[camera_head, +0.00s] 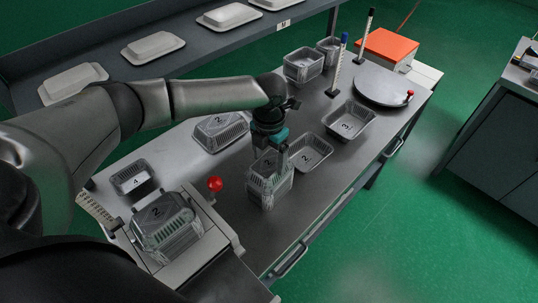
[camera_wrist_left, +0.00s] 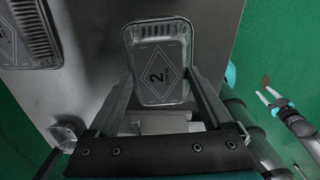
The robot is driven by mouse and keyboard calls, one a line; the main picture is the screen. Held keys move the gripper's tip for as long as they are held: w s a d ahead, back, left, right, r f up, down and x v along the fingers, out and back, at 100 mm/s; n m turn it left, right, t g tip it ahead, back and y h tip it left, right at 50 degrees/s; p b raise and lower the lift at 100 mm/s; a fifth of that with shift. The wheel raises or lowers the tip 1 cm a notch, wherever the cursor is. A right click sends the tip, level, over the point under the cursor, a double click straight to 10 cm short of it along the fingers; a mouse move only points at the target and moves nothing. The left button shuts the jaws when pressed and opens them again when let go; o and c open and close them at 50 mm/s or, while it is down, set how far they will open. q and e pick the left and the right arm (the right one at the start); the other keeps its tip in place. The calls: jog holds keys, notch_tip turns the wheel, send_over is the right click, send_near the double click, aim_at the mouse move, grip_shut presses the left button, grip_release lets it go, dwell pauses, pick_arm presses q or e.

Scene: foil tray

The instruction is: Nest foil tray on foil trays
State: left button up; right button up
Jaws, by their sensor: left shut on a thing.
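My left gripper (camera_head: 272,158) is shut on a foil tray (camera_head: 263,164) marked 2, near the front edge of the table. In the left wrist view, a tray marked 2 (camera_wrist_left: 160,88) shows at the fingertips of my left gripper (camera_wrist_left: 160,74). Below the held tray in the head view are deep, stacked-looking tray walls (camera_head: 268,193). I cannot tell whether the held tray touches them. Another tray marked 2 (camera_head: 312,152) lies just right of the gripper. My right gripper (camera_wrist_left: 268,93) shows at the right of the left wrist view, open and empty.
A tray marked 3 (camera_head: 350,118), a tray marked 4 (camera_head: 132,179) and a larger tray (camera_head: 220,130) lie on the table. A tray marked 2 (camera_head: 168,232) sits on a machine with a red knob (camera_head: 215,183). Two upright rods and a round plate (camera_head: 384,86) stand toward the far end.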

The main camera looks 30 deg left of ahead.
aim_at(269, 163)
pick_arm(q)
jog(key=shift+f, duration=0.45)
jog(key=o, duration=1.1)
jog(key=shift+c, duration=0.2)
jog(key=shift+r, duration=0.15)
notch_tip(269, 163, up, 15)
jog(key=shift+p, duration=0.4)
